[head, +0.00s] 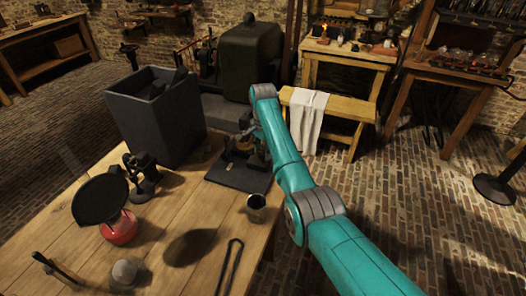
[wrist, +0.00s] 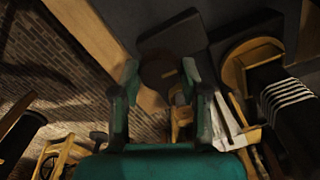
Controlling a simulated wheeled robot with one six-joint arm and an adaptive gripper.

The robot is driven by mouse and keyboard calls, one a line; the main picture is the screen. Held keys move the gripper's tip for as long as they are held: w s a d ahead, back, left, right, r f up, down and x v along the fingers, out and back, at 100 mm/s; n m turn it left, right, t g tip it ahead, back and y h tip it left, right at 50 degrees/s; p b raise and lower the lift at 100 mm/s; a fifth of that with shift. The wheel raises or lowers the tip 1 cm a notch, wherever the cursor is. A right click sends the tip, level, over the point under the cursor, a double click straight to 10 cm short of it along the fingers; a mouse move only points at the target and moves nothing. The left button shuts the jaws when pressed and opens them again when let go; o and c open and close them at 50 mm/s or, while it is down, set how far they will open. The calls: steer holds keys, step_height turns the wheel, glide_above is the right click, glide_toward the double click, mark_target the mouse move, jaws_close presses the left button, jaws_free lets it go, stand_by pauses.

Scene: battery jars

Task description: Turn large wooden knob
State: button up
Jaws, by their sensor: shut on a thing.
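A small device with wooden and brass-coloured parts (head: 243,143) stands on a dark base plate (head: 232,178) at the table's far right edge. My gripper (wrist: 161,70) reaches down to this device from above, at the end of my teal arm. In the wrist view its two teal fingers stand apart, with a dark round part and a small wooden piece, which looks like the wooden knob (wrist: 181,115), between them. The fingers are shut on it, though dim light and the fingers hide much of the contact. The knob's turn angle cannot be told.
A tall dark open box (head: 155,125) stands left of the device. A metal cup (head: 256,207), a red-based item with a black disc (head: 100,200) and tongs (head: 230,268) are on the wooden table. A bench with a white cloth (head: 308,118) stands behind.

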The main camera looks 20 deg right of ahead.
steer(key=shift+n, duration=0.3)
steer(key=n, duration=0.3)
steer(key=shift+n, duration=0.4)
steer(key=n, duration=0.3)
steer(key=shift+n, duration=0.3)
steer(key=n, duration=1.1)
steer(key=shift+n, duration=0.3)
steer(key=n, duration=0.4)
steer(key=shift+n, duration=0.3)
steer(key=n, duration=0.4)
steer(key=shift+n, duration=1.9)
